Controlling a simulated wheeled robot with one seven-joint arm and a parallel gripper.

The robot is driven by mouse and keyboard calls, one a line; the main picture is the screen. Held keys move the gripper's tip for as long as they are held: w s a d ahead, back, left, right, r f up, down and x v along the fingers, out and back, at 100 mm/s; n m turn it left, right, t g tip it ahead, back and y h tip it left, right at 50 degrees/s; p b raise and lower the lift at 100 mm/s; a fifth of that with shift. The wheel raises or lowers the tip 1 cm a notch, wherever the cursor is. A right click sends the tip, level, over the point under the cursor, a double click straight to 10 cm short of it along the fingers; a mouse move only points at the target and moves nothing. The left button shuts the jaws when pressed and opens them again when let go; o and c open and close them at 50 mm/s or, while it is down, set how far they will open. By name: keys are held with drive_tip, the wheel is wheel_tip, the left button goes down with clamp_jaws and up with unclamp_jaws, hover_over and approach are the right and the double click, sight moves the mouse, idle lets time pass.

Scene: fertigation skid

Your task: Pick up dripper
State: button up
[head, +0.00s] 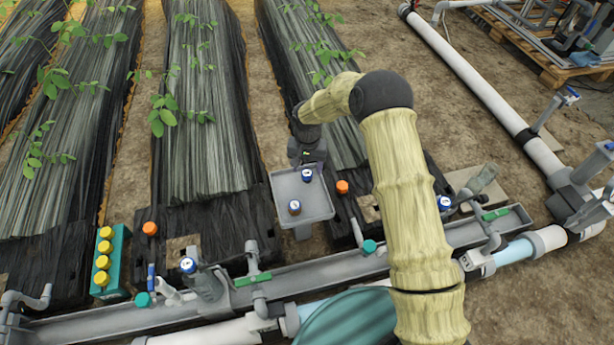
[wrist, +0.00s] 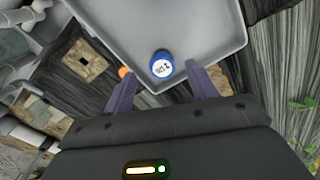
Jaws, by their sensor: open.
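Two small round blue pieces with white marked tops, which look like drippers, sit in a shallow grey tray (head: 316,193). One dripper (head: 307,174) is at the tray's far side, nearer my gripper (head: 308,152). The other dripper (head: 294,207) is nearer the front. In the wrist view my gripper (wrist: 163,82) is open, its two purple-grey fingers apart. One blue dripper (wrist: 162,66) shows in the gap between the fingertips, over the tray (wrist: 205,30). Nothing is held. I cannot tell how far the fingertips are above the dripper.
Similar blue-and-white pieces (head: 188,265) stand along the grey channel (head: 340,270). Orange caps (head: 342,187) stand beside the tray and further left. A green rack (head: 117,262) holds several yellow caps. Film-covered plant beds (head: 205,110) lie behind; a white pipe (head: 480,85) runs at right.

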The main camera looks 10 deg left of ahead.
sight(307, 173)
drive_tip(key=f+b, duration=0.2)
drive_tip(key=f, duration=0.1)
drive_tip(key=f+b, duration=0.1)
drive_tip(key=shift+w+a+f, duration=0.1)
drive_tip(key=shift+w+f, duration=0.2)
drive_tip(key=shift+f, duration=0.1)
drive_tip(key=shift+r, duration=0.1)
drive_tip(key=c, duration=1)
drive_tip(key=shift+c, duration=0.2)
drive_tip(key=shift+r, duration=0.1)
wheel_tip(307, 173, up, 10)
drive_tip(key=p, duration=0.5)
drive_tip(key=shift+p, duration=0.3)
